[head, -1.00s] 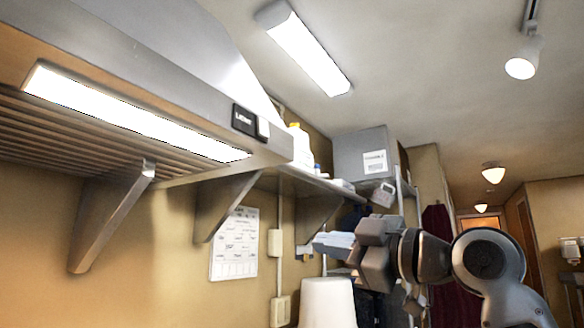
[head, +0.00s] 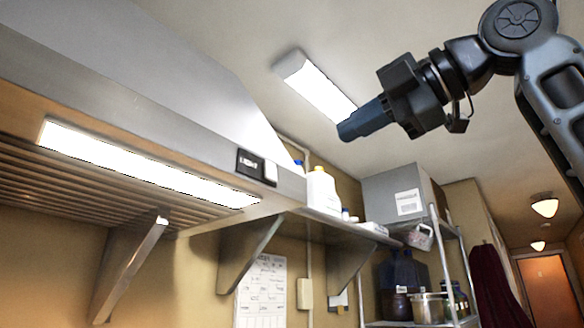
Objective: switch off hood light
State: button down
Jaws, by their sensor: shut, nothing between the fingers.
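The range hood (head: 120,100) spans the upper left of the head view. Its long light strip (head: 150,168) is lit bright white on the underside. On the hood's front edge, near its right end, is a black label reading LIGHT (head: 249,164) with a white rocker switch (head: 270,172) at its right side. My gripper (head: 350,130) is shut and empty. It is raised in the upper right, pointing left and slightly down. In the picture it lies to the right of and above the switch, apart from it.
A shelf (head: 335,222) right of the hood holds a white bottle (head: 322,190) and small containers. A grey box (head: 400,193) stands farther right above a rack with pots (head: 428,308). A ceiling lamp (head: 315,85) is lit. Brackets (head: 125,265) hang under the hood.

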aim_at(271, 175)
dwell(0.4)
jog(key=p+x, duration=0.3)
jog(key=x, duration=1)
jog(key=shift+w+a+p, duration=0.3)
jog(key=shift+w+a+f+b, duration=0.15)
jog(key=shift+a+f+b, duration=0.1)
jog(key=shift+f+b, duration=0.25)
jog(key=shift+a+t+y+b, duration=0.1)
jog(key=shift+t+y+b, duration=0.6)
jog(key=shift+y+b, duration=0.1)
jog(key=shift+w+r, duration=0.1)
jog(key=shift+r, duration=0.05)
